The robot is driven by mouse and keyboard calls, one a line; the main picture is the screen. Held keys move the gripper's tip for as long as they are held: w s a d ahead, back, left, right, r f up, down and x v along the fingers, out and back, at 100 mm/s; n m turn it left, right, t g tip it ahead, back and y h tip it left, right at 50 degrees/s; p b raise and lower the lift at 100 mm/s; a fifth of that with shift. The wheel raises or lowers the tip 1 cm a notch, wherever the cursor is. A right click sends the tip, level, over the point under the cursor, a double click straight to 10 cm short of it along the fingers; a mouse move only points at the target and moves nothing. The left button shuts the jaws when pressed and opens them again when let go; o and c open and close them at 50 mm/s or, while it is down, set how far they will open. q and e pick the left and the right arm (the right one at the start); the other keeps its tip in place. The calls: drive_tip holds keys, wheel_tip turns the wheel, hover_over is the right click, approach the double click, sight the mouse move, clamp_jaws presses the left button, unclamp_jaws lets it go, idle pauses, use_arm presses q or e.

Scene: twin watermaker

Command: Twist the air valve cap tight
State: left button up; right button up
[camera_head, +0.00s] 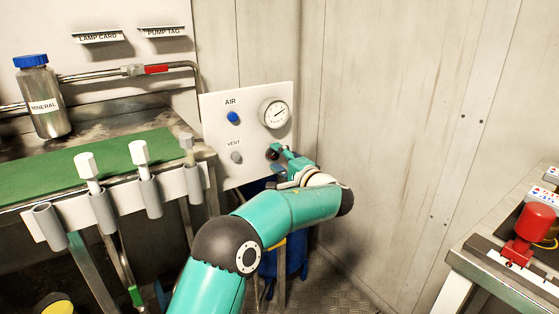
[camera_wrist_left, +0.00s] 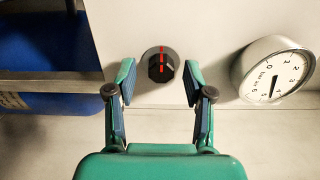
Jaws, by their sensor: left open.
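A white panel (camera_head: 215,170) on the back wall carries a blue cap (camera_head: 233,117) under the label AIR and a grey knob (camera_head: 236,157) under VENT. My left gripper (camera_head: 280,152) is at the panel's lower right, below the gauge, to the right of and below the blue cap and apart from it. In the left wrist view its fingers (camera_wrist_left: 159,85) are open and empty. A black knob with a red stripe (camera_wrist_left: 160,64) shows between and beyond the fingertips, with no visible contact. The blue cap is out of the left wrist view. My right gripper is not in view.
A round gauge (camera_head: 274,113) sits above the left gripper; it also shows in the wrist view (camera_wrist_left: 272,70). A blue barrel (camera_head: 293,258) stands below the panel. A bench with a green mat (camera_head: 90,165) is at left, a table with a red device (camera_head: 530,231) at right.

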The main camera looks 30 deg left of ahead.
use_arm(q)
drive_tip(key=v, duration=1.2)
drive_tip(key=shift+f, duration=0.15)
